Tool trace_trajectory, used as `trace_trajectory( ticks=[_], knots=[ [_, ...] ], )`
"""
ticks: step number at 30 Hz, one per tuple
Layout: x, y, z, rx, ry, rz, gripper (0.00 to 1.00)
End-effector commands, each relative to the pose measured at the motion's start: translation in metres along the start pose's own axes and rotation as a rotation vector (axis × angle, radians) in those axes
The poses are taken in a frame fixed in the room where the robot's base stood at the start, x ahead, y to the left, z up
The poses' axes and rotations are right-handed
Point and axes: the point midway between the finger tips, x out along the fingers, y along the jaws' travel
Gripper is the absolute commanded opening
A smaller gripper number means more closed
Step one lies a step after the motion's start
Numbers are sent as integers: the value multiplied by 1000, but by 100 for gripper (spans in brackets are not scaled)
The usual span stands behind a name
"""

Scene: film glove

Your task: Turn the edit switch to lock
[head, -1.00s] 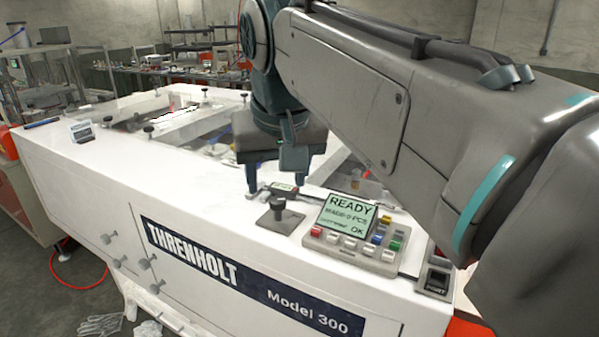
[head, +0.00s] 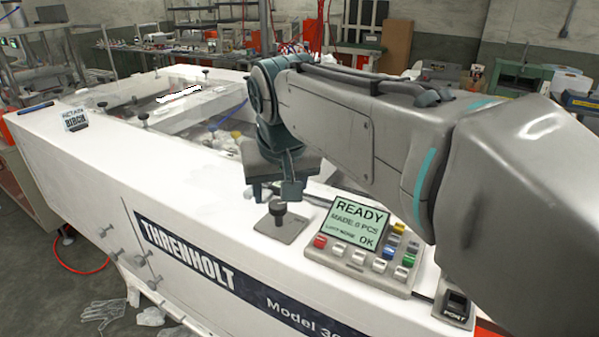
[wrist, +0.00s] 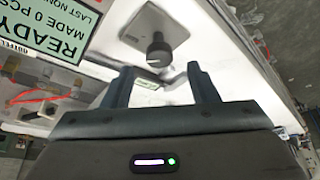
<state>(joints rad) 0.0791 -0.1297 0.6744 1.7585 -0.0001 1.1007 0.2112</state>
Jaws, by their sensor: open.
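A black knob (head: 278,211) stands up from a grey square plate (head: 280,230) on the machine's white top, left of the READY screen. No lock or edit marking on it is legible. The knob (wrist: 158,47) and its plate also show upside down in the wrist view. My gripper (head: 273,195) is open and empty, just behind and above the knob in the head view. In the wrist view its two fingers (wrist: 160,76) are spread and point toward the knob, apart from it.
The control panel (head: 345,253) with a READY screen (head: 358,218) and several coloured buttons lies right of the knob. The white top left of the knob is clear.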

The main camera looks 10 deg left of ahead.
Motion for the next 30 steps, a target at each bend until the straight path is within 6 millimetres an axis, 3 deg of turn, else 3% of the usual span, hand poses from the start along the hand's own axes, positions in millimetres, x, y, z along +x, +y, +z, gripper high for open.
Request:
trace_trajectory(
  ticks=[7,19,24,30],
  knots=[
    [34,1,0,2,-2,0,54],
    [41,1,0,3,1,0,54],
    [41,1,0,3,1,0,9],
    [41,1,0,-2,1,-2,9]
  ],
)
